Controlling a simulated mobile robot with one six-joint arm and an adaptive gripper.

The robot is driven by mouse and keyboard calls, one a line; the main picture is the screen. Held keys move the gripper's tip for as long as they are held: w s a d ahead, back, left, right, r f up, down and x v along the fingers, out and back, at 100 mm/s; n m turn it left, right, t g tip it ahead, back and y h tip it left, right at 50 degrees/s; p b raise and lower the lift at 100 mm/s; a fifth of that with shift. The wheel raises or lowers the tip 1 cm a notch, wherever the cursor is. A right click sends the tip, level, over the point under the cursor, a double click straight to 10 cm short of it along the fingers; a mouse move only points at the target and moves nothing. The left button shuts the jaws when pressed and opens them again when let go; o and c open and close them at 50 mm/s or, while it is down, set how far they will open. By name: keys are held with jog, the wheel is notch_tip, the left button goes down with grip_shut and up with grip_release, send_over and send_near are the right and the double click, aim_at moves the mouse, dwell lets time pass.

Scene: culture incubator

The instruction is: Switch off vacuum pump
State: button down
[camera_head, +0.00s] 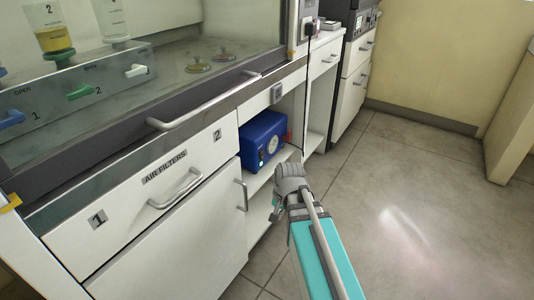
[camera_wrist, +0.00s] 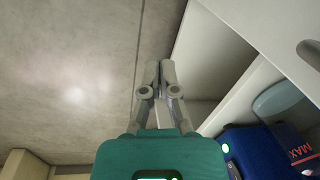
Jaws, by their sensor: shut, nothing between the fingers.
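The vacuum pump, a blue box (camera_head: 262,136) with a round white gauge on its front, sits on the open shelf under the bench. A small pale light shows low on its front. In the wrist view the pump (camera_wrist: 258,152) is at the lower right, with a green light at its edge. My gripper (camera_wrist: 160,66) has its fingers together and empty, to the left of the pump and apart from it in that picture. In the head view my arm's end is in front of the shelf; the fingertips cannot be made out. The switch cannot be clearly picked out.
A red item (camera_wrist: 303,152) marked MAX is beside the pump. The cabinet door handle (camera_head: 242,195) and the AIR FILTERS drawer handle (camera_head: 176,188) stick out left of the shelf. A long sash handle (camera_head: 205,104) is above. The floor (camera_head: 400,215) at right is clear.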

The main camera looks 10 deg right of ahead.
aim_at(262, 155)
jog(key=w+d+r+m+t+y+p, duration=0.2)
jog(key=w+d+r+m+p, duration=0.2)
jog(key=w+r+m, duration=0.3)
jog(key=w+d+r+m+t+y+p, duration=0.1)
jog(key=w+d+r+m+p, duration=0.4)
jog(key=w+m, duration=0.5)
jog(key=shift+w+r+m+t+y+p, duration=0.15)
jog(key=shift+r+m+t+y+p, duration=0.25)
jog(key=shift+r+m+t, duration=1.05)
jog(key=shift+a+f+m+g, duration=0.1)
jog(key=shift+f+m+g, duration=0.45)
jog(key=shift+g, duration=0.2)
jog(key=shift+w+a+r+b+x, duration=0.3)
jog(key=shift+b+x, duration=1.1)
jog(key=shift+x, duration=0.7)
jog(key=shift+w+a+r+b+x, duration=0.3)
jog(key=shift+b+x, duration=1.15)
jog(key=shift+x, duration=0.65)
jog(key=shift+w+a+r+b+x, duration=0.25)
jog(key=shift+b+x, duration=1.15)
jog(key=shift+x, duration=0.7)
